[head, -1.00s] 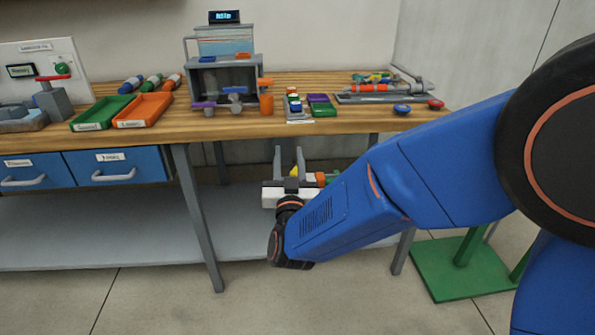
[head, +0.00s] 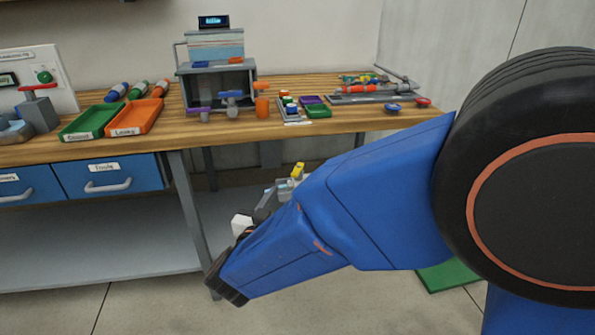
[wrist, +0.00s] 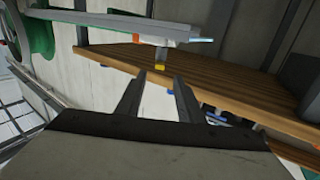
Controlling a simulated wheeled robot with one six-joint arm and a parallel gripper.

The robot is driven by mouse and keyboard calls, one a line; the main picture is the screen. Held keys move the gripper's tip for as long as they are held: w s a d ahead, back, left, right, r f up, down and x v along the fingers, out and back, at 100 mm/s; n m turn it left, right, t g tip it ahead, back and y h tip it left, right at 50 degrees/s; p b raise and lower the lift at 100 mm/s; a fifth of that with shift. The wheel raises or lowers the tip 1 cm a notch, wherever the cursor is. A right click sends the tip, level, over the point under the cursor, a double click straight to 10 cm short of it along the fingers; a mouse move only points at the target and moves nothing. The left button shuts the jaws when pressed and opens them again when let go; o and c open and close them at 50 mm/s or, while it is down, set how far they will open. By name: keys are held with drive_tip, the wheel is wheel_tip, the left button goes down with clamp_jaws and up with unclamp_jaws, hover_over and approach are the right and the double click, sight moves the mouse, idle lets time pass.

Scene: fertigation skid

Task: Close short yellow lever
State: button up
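A short yellow lever (head: 298,170) shows in the head view below the front edge of the bench, just beyond my fingers. In the wrist view its small yellow end (wrist: 160,68) lies just ahead of the gap between my fingertips, below a white and orange fitting (wrist: 154,40) on a grey pipe. My gripper (wrist: 159,79) is open, with nothing between its fingers. In the head view my gripper (head: 276,191) is partly hidden behind my own blue arm. I cannot tell whether the fingers touch the lever. The lever's pivot and exact angle are unclear.
The wooden bench (head: 350,121) runs above the gripper, its edge close by in the wrist view (wrist: 115,57). An orange tray (head: 137,118), a green tray (head: 88,122) and a clear-topped tank (head: 214,46) stand on it. A grey bench leg (head: 187,215) is left of my gripper.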

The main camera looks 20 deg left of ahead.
sight(301, 164)
drive_tip(key=w, duration=1.3)
drive_tip(key=shift+a, duration=0.25)
clamp_jaws()
